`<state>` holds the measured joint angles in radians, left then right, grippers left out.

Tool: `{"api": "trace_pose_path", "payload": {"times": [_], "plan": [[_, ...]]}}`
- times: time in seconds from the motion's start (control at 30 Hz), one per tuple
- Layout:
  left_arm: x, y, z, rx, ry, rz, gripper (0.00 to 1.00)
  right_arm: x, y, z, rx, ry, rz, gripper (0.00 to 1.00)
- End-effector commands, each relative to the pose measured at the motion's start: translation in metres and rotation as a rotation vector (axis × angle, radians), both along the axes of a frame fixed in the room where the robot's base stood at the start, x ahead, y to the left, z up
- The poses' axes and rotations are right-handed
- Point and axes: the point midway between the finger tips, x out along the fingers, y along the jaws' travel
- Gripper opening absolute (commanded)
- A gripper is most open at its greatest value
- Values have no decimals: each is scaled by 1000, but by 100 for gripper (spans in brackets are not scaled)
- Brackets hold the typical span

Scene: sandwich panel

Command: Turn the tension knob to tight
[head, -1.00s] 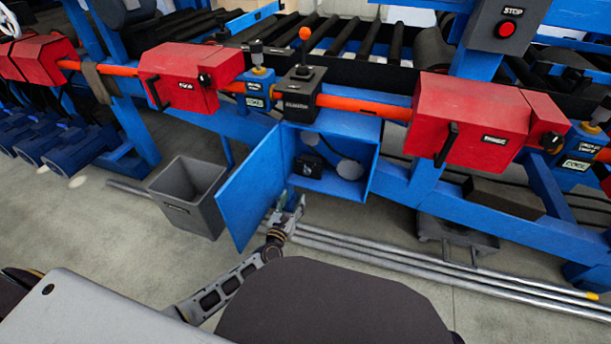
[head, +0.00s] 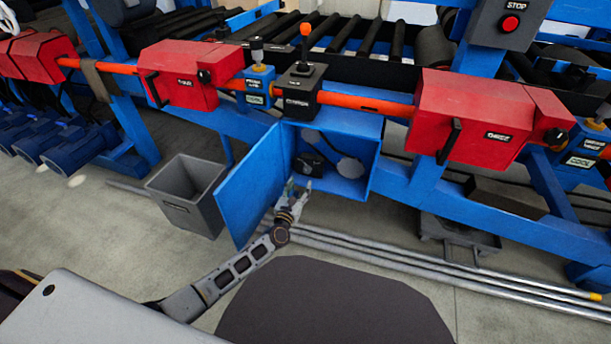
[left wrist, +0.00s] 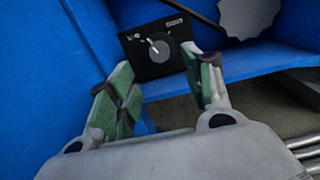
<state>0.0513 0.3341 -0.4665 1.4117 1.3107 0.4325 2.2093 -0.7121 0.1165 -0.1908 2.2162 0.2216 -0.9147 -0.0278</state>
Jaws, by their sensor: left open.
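The tension knob (left wrist: 157,47) is a dark round knob with a white pointer line on a black panel (left wrist: 170,60) inside the open blue cabinet. In the left wrist view the pointer leans up and to the left; the labels are too small to read. In the head view the black panel (head: 308,163) sits at the left inside the cabinet. My left gripper (head: 297,186) is at the cabinet's front opening, below the panel. In the left wrist view my left gripper (left wrist: 160,88) is open and empty, its green-padded fingers apart and short of the knob. My right gripper is not in view.
The blue cabinet door (head: 248,187) stands open left of my gripper. A grey disc (head: 350,167) is inside the cabinet, right of the panel. A grey bin (head: 186,193) stands left of the door. Long metal pipes (head: 400,262) lie on the floor below.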

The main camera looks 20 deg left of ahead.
Motion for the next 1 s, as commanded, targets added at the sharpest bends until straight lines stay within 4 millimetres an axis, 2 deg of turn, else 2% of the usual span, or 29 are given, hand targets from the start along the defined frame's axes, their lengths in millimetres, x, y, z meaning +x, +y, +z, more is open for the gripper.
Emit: {"api": "trace_pose_path", "payload": {"times": [0.4,0.8,1.0], "plan": [[36,-1,-1,1,-1,-1,51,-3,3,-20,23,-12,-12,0],[66,-3,0,1,-1,0,51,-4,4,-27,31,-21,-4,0],[74,-3,-1,1,0,0,51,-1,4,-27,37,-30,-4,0]]}}
